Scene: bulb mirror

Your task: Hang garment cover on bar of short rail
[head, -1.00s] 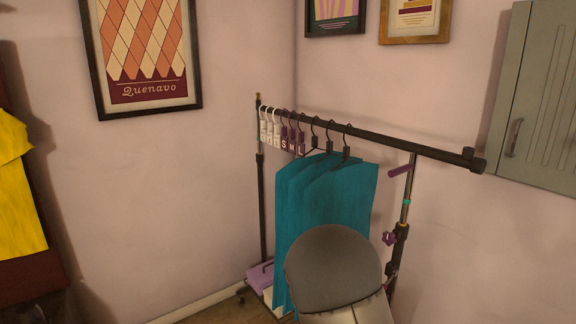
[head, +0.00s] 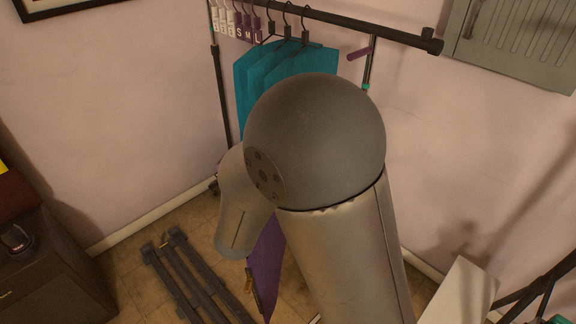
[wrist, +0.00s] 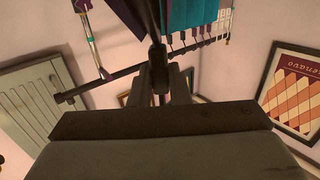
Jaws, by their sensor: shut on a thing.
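In the wrist view my gripper (wrist: 160,92) is shut on a dark, narrow piece that looks like a hanger hook (wrist: 157,55). A purple sheet (head: 266,262), probably the garment cover, hangs below my arm in the head view; its upper part is hidden. My gripper is hidden behind my arm there. The rail's black bar (head: 370,28) runs across the top and carries teal covers (head: 265,72) on black hangers. The bar also crosses behind my fingers in the wrist view (wrist: 108,77); I cannot tell whether the hook touches it.
Purple and white size tags (head: 236,22) sit at the bar's left end. A grey cabinet (head: 525,40) is on the wall at right. Black tubes (head: 190,275) lie on the floor. A dark cabinet (head: 45,275) stands at left, a black frame (head: 535,290) at lower right.

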